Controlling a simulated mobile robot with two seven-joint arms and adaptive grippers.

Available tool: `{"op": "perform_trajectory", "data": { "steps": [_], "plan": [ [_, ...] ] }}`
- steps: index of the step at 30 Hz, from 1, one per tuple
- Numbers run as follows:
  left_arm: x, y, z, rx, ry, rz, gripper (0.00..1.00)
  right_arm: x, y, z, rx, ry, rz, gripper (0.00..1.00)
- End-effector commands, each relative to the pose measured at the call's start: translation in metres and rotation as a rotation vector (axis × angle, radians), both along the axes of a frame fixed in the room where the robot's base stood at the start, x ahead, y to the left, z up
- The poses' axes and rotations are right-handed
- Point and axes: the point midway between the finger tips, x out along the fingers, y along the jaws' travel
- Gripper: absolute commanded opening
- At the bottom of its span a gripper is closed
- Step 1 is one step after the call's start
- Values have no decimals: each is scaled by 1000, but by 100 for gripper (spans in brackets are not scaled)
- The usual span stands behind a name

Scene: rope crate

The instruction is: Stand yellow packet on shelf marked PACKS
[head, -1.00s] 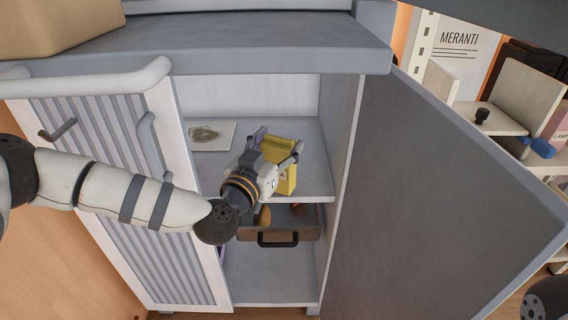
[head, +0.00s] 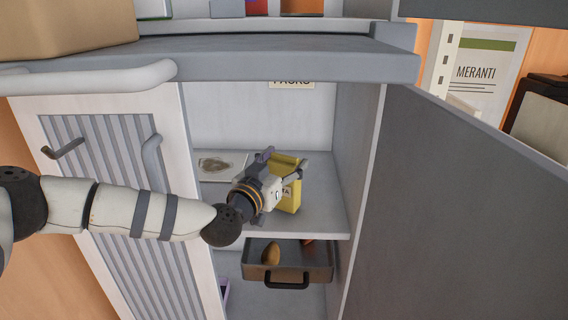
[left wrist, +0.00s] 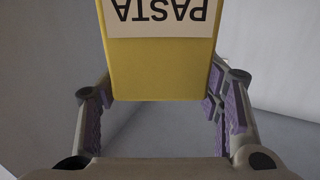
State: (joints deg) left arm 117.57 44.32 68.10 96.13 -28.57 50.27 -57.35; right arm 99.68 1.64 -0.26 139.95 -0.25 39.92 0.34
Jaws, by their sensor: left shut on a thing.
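The yellow packet (head: 290,195) is upright inside the cabinet, over the shelf (head: 325,213) below the PACKS label (head: 291,84). My left gripper (head: 281,172) reaches in from the left and is shut on the packet. In the left wrist view the packet (left wrist: 160,70) sits between the two fingers (left wrist: 160,105), its PASTA label upside down in the picture. I cannot tell whether its base touches the shelf. My right gripper is not in view.
A flat card with a grey-brown picture (head: 218,166) lies on the same shelf at the left. Below it, a drawer (head: 290,262) holds a brown item. The open grey door (head: 450,210) stands at the right, and a slatted door (head: 110,190) at the left.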

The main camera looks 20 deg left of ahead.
Motion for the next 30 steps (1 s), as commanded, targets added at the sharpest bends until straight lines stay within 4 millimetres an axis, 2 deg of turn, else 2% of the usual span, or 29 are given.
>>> {"op": "perform_trajectory", "data": {
  "steps": [21, 22, 24, 30],
  "plan": [
    [0, 0, -10, 1, -1, 1, 1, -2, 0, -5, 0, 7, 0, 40],
    [0, 0, -9, 0, -1, 1, 66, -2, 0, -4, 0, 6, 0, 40],
    [0, 0, -9, 0, -1, 1, 82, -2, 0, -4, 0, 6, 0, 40],
    [0, 0, -9, 0, 0, 1, 83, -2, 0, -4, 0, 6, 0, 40]
  ]
}}
